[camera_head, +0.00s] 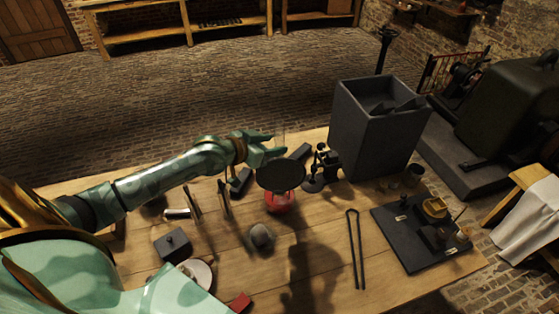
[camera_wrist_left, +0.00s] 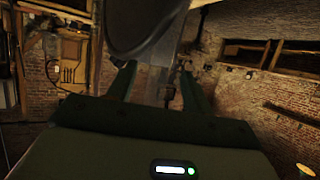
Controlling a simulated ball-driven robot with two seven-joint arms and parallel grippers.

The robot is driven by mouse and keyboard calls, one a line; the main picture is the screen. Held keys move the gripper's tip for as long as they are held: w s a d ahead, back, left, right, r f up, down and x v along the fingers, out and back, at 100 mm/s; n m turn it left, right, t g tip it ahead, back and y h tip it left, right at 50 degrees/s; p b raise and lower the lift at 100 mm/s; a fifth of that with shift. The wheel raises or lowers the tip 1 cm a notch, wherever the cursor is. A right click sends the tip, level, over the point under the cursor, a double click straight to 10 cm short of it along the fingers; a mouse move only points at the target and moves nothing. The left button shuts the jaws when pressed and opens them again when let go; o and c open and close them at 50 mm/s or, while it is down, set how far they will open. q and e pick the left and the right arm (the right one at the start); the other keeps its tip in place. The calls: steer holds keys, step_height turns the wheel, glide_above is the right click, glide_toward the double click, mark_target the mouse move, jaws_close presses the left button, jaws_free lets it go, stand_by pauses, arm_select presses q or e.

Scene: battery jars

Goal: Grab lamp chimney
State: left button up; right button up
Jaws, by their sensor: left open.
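My left gripper (camera_head: 268,146) reaches in from the left over the table, its fingers apart, just behind a black round dish. In the left wrist view its two fingers (camera_wrist_left: 157,88) stand open. A faint, see-through upright shape, which looks like the glass lamp chimney (camera_wrist_left: 155,82), shows between them. In the head view the chimney is only a pale trace by the fingertips (camera_head: 279,138). I cannot tell whether the fingers touch it. My right gripper is not in view.
The black dish (camera_head: 281,175) sits above a red burner (camera_head: 280,203) close to the gripper; its dark edge fills the top of the wrist view. A small black stand (camera_head: 322,170) and a tall grey box (camera_head: 370,130) are to the right. Tongs (camera_head: 356,250) lie on the wooden table (camera_head: 330,225).

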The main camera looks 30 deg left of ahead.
arm_select(q)
steer(key=b+x, duration=0.1)
steer(key=x, duration=0.4)
steer(key=shift+w+f, duration=0.15)
steer(key=shift+f, duration=0.1)
steer(key=shift+r, duration=0.1)
steer(key=shift+c, duration=1)
steer(key=c, duration=0.9)
